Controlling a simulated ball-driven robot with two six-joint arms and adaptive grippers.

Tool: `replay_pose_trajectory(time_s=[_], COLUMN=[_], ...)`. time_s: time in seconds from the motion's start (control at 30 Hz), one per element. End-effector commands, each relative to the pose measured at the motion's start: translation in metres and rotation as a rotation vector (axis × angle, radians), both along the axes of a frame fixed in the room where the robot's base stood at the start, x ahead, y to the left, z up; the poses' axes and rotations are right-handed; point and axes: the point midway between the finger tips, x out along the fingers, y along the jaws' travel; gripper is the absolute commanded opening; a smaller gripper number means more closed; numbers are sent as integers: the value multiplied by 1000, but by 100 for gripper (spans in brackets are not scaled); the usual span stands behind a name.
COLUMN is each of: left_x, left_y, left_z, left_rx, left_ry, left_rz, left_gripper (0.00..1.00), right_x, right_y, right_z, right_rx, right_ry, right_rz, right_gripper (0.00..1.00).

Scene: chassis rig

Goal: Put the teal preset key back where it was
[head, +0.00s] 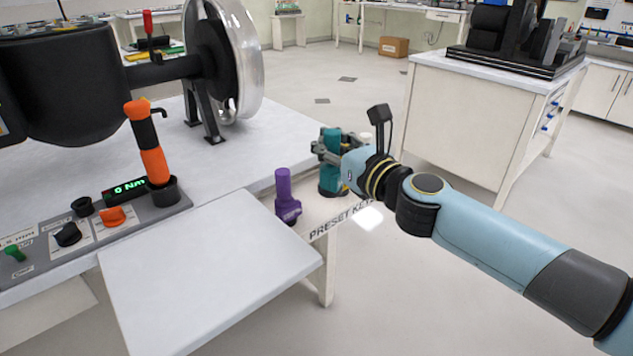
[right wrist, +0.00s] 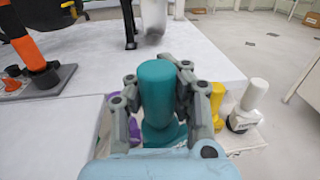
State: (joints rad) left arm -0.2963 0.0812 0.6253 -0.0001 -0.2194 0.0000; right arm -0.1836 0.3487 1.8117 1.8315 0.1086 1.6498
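The teal preset key (head: 331,177) is upright at the PRESET KEYS shelf (head: 312,207), just behind and right of the purple key (head: 287,208). My right gripper (head: 326,150) has its fingers around the teal key's upper part. In the right wrist view the teal key (right wrist: 158,92) stands between the two fingers, which look closed against its sides. Its foot is low at the shelf, but I cannot tell whether it is fully seated. My left gripper is not in view.
A yellow key (right wrist: 216,100) and a white key (right wrist: 248,105) stand right of the teal key in the right wrist view. A grey-white panel (head: 210,270) lies left of the shelf. An orange-handled tool (head: 150,150) stands by the control panel.

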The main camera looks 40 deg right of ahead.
Motion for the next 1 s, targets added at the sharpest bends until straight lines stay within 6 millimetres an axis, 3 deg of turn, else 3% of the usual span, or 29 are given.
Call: replay_pose_trajectory(time_s=[0.1, 0.3, 0.47, 0.67, 0.77, 1.0], left_x=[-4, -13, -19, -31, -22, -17], left_y=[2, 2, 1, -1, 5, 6], left_z=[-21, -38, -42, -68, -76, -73], left_rx=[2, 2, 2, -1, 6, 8], left_ry=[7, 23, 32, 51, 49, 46], left_rz=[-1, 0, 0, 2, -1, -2], left_gripper=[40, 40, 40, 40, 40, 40], right_x=[31, 63, 70, 69, 69, 69], right_y=[-6, -12, -13, -13, -13, -13], right_z=[-25, -43, -47, -75, -87, -83], right_rx=[0, 0, 0, -1, -1, 0], right_ry=[1, 1, 1, 4, 4, 0], right_rz=[-1, 0, 1, 1, 1, 1], right_gripper=[0, 0, 0, 0, 0, 0])
